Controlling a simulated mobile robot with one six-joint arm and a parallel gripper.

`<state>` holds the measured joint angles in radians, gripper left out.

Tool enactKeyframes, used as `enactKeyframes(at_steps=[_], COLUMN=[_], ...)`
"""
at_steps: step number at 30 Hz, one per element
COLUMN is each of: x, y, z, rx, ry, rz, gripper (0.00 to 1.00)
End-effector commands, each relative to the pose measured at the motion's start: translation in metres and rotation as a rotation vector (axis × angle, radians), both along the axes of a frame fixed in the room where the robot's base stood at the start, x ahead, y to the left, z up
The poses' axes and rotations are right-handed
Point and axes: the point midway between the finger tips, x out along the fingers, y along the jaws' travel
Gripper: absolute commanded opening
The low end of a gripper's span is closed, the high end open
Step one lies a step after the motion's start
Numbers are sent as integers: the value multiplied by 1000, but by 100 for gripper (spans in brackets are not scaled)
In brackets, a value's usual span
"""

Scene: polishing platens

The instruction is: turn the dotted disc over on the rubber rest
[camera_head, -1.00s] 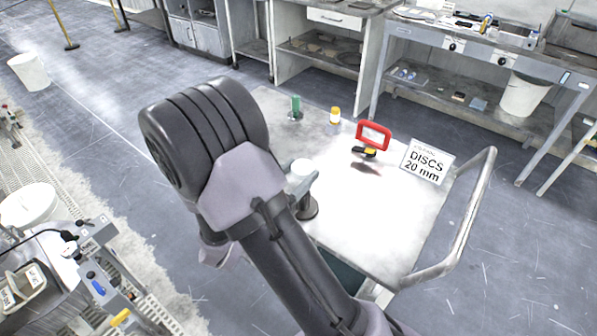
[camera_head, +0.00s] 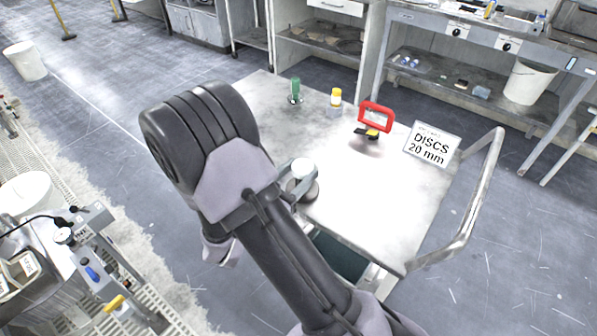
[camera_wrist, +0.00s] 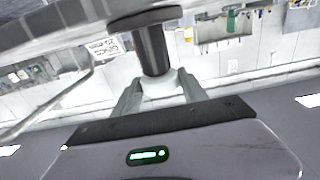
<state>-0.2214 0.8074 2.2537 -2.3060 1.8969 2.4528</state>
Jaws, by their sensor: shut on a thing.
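A small white disc (camera_head: 303,168) is at the top of a dark round-based post (camera_wrist: 152,50), which stands on the grey trolley top (camera_head: 345,215). I take the post to be the rubber rest. My gripper (camera_wrist: 160,86) is shut on the disc, one finger on each side of it in the wrist view. The disc meets the post's end there; whether it still bears on it I cannot tell. No dots show on the disc. My arm hides part of the trolley in the head view.
On the trolley stand a green bottle (camera_head: 295,90), a yellow-capped bottle (camera_head: 335,101), a red frame (camera_head: 376,116) and a "DISCS 20 mm" sign (camera_head: 432,145). A bent rail (camera_head: 474,200) edges the trolley's right side. The trolley's front right is clear.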

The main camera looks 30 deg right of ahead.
Motion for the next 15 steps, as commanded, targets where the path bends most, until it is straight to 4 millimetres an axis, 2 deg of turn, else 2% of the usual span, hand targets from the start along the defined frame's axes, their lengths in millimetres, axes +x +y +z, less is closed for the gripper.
enactKeyframes(at_steps=[1, 2, 5, 15], x=[0, 0, 0, 0], y=[0, 0, 0, 3], z=[0, 0, 0, 0], rx=[0, 0, 0, 0], ry=[0, 0, 0, 1], rz=[0, 0, 0, 2], gripper=[12, 54, 74, 76])
